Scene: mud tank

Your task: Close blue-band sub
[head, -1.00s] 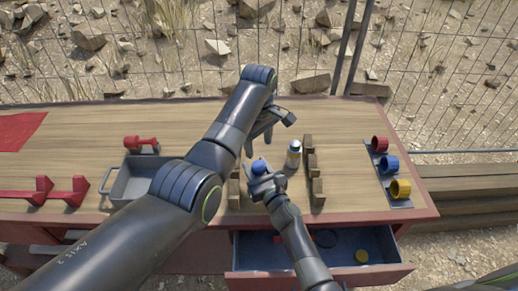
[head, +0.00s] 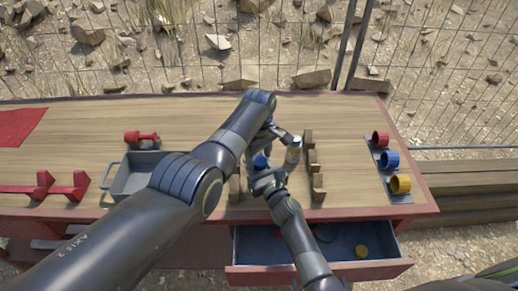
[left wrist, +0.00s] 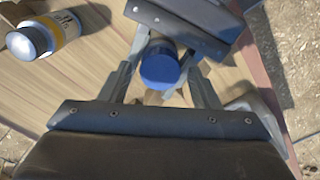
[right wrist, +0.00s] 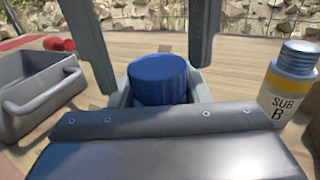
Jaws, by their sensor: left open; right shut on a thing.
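A blue round cap or top (head: 260,161) shows at my right gripper (head: 262,178), which is shut on the blue-topped sub. The right wrist view shows the blue top (right wrist: 160,78) between its fingers; any body and band below are hidden. My left gripper (head: 268,147) is open above it. In the left wrist view its fingers stand either side of the blue top (left wrist: 160,66), apart from it as far as I can tell. A yellow-band bottle labelled SUB B (right wrist: 283,92) stands upright close by, also in the left wrist view (left wrist: 45,37).
Wooden notched racks (head: 316,170) stand right of the grippers. A grey handled bin (head: 130,178) is at left. Red, blue and yellow rings sit on a grey strip (head: 401,197) at right. An open drawer (head: 340,240) below holds a yellow disc (head: 361,251).

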